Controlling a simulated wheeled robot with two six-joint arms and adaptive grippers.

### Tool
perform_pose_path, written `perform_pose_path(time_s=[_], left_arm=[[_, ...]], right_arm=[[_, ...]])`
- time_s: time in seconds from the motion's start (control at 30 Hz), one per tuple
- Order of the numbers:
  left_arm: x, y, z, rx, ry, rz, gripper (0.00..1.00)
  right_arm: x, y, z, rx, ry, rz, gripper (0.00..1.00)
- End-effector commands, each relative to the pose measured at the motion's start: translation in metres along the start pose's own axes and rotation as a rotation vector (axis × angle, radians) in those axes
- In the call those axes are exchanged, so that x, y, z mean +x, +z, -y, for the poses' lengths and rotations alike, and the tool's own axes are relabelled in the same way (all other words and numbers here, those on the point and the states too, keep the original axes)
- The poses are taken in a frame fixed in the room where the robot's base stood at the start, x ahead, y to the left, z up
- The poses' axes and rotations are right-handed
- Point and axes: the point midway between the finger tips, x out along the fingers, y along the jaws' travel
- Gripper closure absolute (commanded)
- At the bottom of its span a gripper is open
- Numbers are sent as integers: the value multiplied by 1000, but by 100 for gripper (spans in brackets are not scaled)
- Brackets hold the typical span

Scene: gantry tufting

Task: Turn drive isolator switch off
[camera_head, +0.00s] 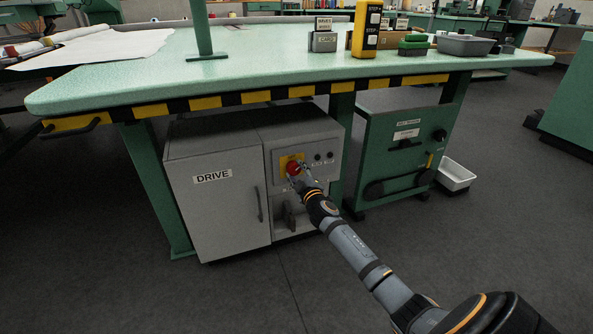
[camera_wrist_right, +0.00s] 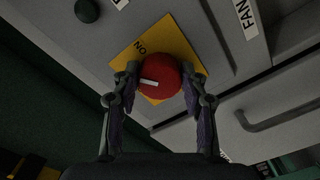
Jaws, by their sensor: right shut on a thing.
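The drive isolator switch (camera_head: 293,167) is a round red knob on a yellow plate, on the front of the grey drive cabinet (camera_head: 212,205) under the table. In the right wrist view the red knob (camera_wrist_right: 160,76) has a white mark that lies nearly level, tilted slightly. The word "ON" shows on the yellow plate (camera_wrist_right: 180,45) above and left of it. My right gripper (camera_head: 297,172) reaches the knob, and its fingers (camera_wrist_right: 160,85) are shut on the knob's two sides. My left gripper is not in view.
The green table (camera_head: 130,80) with a yellow and black striped edge overhangs the cabinet. A green unit (camera_head: 405,150) stands to the right, with a white tray (camera_head: 455,175) on the floor beside it. A cabinet handle (camera_wrist_right: 270,120) is near the gripper. The floor in front is clear.

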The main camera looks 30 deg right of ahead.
Motion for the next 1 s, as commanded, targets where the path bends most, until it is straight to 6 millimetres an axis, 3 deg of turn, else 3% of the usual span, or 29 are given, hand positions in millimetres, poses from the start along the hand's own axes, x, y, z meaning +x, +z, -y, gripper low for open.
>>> perform_pose_path(time_s=[0.6, 1.0], left_arm=[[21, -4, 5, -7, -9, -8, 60], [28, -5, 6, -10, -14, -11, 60]], right_arm=[[0, -1, -2, -578, -2, 0, 88], [0, -2, -2, -849, -2, -1, 88]])
